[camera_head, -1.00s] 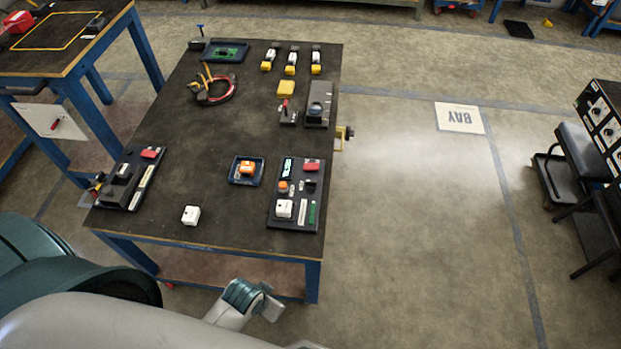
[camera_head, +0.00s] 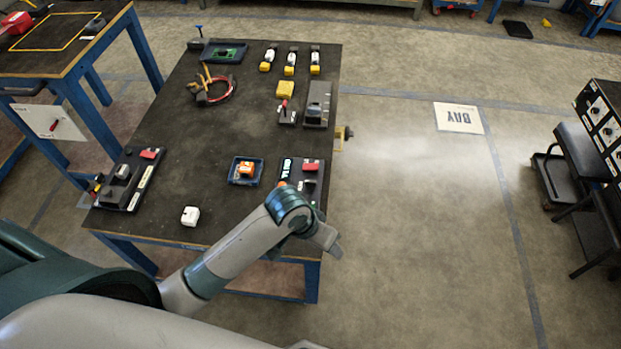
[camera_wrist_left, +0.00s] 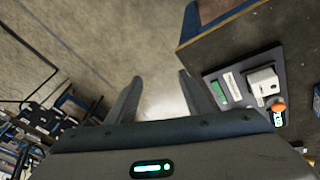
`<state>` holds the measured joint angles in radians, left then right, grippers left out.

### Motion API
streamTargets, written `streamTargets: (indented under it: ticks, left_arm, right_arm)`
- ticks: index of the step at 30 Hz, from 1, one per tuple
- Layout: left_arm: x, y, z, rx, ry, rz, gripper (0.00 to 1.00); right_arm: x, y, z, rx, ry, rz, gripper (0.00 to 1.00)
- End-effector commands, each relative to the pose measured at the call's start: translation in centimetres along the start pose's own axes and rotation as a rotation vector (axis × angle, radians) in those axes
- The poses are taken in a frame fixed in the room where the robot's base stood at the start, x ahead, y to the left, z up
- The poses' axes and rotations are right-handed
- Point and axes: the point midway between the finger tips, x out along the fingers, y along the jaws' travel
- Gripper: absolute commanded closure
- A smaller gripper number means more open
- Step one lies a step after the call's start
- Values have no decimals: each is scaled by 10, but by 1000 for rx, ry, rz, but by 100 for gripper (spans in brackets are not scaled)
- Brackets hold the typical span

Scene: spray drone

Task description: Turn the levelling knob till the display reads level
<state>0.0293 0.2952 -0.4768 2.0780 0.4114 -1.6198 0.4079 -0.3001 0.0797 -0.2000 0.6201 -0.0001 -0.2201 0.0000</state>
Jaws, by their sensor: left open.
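A dark panel (camera_head: 318,188) lies at the table's near right corner. It carries a small lit display (camera_head: 286,167), whose reading is too small to make out, and a red part (camera_head: 311,165). My left arm hides its near part in the head view. The left wrist view shows, at right, the panel's orange round knob (camera_wrist_left: 278,104), the lit display beside it (camera_wrist_left: 279,119), a white block (camera_wrist_left: 262,82) and a green strip (camera_wrist_left: 218,92). My left gripper (camera_head: 332,243) is open and empty, beyond the table's near right corner, apart from the knob. My right gripper is not in view.
The dark table (camera_head: 180,130) holds a blue tray with an orange part (camera_head: 245,170), a white block (camera_head: 190,216), another dark panel (camera_head: 128,182) at left, and cables and yellow parts farther back. Open floor (camera_head: 420,220) lies to the right.

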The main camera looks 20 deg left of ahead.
Motion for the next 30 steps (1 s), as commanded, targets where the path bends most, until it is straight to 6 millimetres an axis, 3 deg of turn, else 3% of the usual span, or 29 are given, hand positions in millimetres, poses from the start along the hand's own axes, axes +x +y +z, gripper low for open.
streamTargets:
  ticks: [1,7,14,24,30]
  left_arm:
    - [-1,-2,-16,2,-11,-4,53]
    - [-3,-12,-62,-35,-75,-26,53]
    - [-19,-45,-115,-129,-144,-99,53]
    - [-74,-112,-188,-355,-196,-239,53]
    - [-98,-136,-209,-449,-201,-283,53]
  right_arm:
    - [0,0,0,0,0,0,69]
    - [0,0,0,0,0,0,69]
    - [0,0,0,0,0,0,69]
    - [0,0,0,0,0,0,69]
    - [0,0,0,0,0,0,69]
